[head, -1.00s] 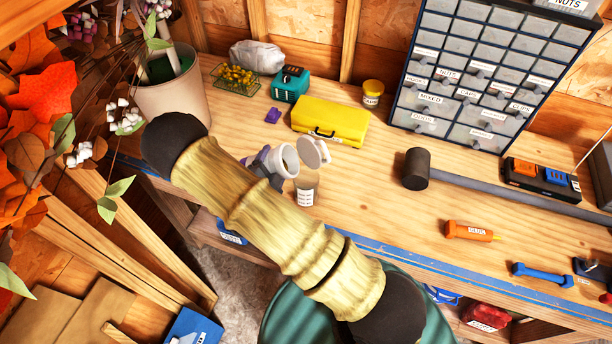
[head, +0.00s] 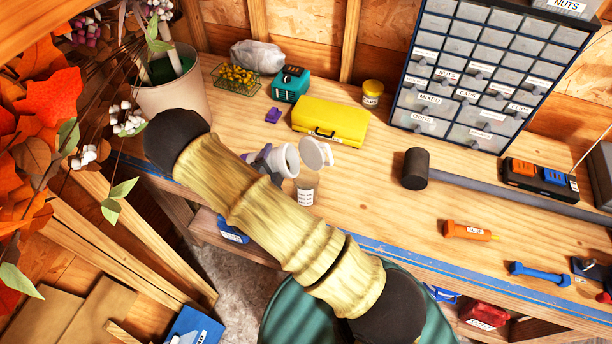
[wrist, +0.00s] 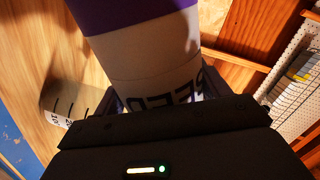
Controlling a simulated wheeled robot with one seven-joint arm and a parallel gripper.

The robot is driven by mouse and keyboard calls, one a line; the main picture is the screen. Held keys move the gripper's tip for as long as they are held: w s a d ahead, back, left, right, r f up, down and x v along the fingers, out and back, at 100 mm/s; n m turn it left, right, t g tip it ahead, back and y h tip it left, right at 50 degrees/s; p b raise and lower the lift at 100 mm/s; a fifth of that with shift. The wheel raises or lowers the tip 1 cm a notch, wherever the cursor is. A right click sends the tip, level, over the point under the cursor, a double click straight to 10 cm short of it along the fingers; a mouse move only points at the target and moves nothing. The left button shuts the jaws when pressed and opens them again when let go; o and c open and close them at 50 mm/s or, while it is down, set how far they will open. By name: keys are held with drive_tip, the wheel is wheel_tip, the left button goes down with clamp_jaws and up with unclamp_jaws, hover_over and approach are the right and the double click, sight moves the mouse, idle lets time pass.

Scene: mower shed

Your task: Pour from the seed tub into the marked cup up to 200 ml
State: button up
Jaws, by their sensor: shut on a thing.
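The seed tub (head: 285,160) is white with a purple part and a "SEED" label. It is tilted, its open mouth facing right in the head view, above and beside the marked cup (head: 306,190). My gripper (wrist: 160,100) is shut on the tub, which fills the upper middle of the wrist view (wrist: 150,50). A round white lid-like disc (head: 316,154) is just right of the mouth; whether it is joined to the tub is unclear. The clear cup stands upright on the bench, its dark marks also showing in the wrist view (wrist: 68,100). Its fill level cannot be read.
A yellow toolbox (head: 330,122) lies behind the tub and cup. A black mallet (head: 415,168) lies to the right, before a drawer cabinet (head: 480,75). A small purple item (head: 273,116) is behind the tub. Bare bench (head: 370,210) lies right of the cup.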

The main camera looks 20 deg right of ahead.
sight(280, 159)
drive_tip(key=shift+d+r+m+p, duration=0.1)
drive_tip(key=shift+r+m+p, duration=0.4)
drive_tip(key=shift+p, duration=0.1)
idle(0.4)
drive_tip(key=shift+s+d+r+m+y+b, duration=0.3)
drive_tip(key=shift+d+r+m+y+b, duration=0.1)
drive_tip(key=shift+d+m+b, duration=0.4)
idle(0.4)
drive_tip(key=shift+a+b, duration=0.1)
drive_tip(key=shift+b, duration=0.2)
drive_tip(key=shift+s+r, duration=0.15)
drive_tip(key=shift+s, duration=0.05)
drive_tip(key=shift+w+b, duration=0.2)
drive_tip(key=shift+b, duration=0.15)
drive_tip(key=shift+r+m, duration=0.1)
drive_tip(key=shift+m, duration=0.2)
drive_tip(key=shift+s+r, duration=0.1)
drive_tip(key=shift+s, duration=0.1)
drive_tip(key=shift+w+d+b, duration=0.15)
drive_tip(key=shift+d+b, duration=0.05)
drive_tip(key=shift+b, duration=0.25)
drive_tip(key=shift+r+m, duration=0.15)
drive_tip(key=shift+m, duration=0.15)
